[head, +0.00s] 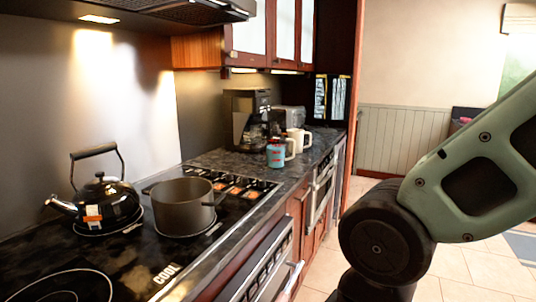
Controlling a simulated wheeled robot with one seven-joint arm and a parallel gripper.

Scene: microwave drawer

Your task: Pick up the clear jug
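I cannot make out a clear jug with certainty. The closest match is a dark, glassy carafe (257,133) in the black coffee maker (240,112), on the far part of the counter. It is small and in shadow, so I cannot tell if it is clear. My gripper is out of view; only a green and black part of my arm shows at the right, over the floor and well apart from the counter.
A black kettle (104,203) and a grey pot (184,205) stand on the stove. A blue cup (276,153) and white mugs (298,140) stand near the coffee maker. Cabinets (285,30) hang above. The tiled floor (465,275) at the right is open.

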